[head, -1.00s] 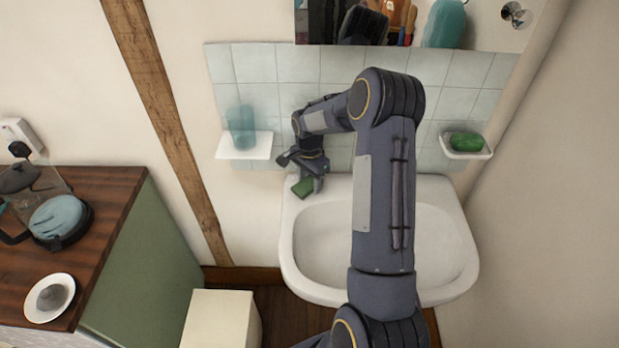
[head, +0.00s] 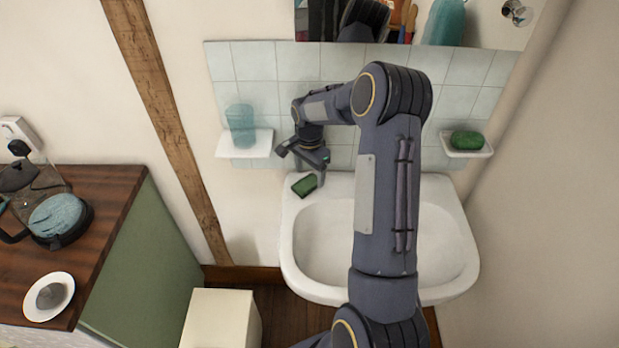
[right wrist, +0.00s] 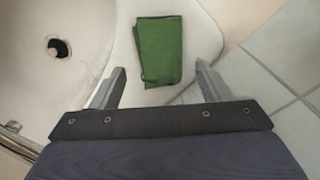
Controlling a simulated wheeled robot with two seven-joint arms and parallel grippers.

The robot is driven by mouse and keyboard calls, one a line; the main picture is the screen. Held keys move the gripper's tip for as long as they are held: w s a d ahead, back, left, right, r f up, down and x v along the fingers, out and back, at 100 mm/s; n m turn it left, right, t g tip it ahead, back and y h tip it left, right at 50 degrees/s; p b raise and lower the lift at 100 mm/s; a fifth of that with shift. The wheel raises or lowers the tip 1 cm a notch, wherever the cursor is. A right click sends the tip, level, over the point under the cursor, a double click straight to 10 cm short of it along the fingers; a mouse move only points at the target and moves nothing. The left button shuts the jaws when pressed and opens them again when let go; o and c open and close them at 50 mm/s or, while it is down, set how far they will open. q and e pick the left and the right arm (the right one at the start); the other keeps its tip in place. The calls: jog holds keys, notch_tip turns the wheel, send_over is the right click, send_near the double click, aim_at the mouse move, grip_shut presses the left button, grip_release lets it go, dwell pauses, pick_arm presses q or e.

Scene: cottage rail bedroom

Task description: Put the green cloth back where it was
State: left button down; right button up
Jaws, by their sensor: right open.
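The green cloth (head: 304,185) lies folded on the back left corner of the white sink's rim (head: 290,215). It also shows in the right wrist view (right wrist: 159,50), flat on the white rim beyond the fingertips. My right gripper (head: 304,163) is just above and behind the cloth, apart from it. My left gripper is not in view.
A soap dish (head: 466,153) with green soap is to the right. The mirror (head: 415,25) hangs above. The basin is empty, its drain (right wrist: 58,47) visible.

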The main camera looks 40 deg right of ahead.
aim_at(309, 179)
jog(key=s+a+r+n+t, duration=0.1)
jog(key=s+a+r+n, duration=0.15)
jog(key=r, duration=0.55)
jog(key=s+a+r+n+t, duration=0.1)
jog(key=s+a+r, duration=0.2)
jog(key=r, duration=0.4)
jog(key=s+a+n+t+y, duration=0.3)
jog(key=s+a+n, duration=0.9)
jog(key=s+a, duration=0.4)
jog(key=s, duration=0.4)
jog(key=shift+s+a+r+t+y+b, duration=0.25)
jog(key=shift+a+t+y+b, duration=0.05)
jog(key=shift+y+b, duration=0.1)
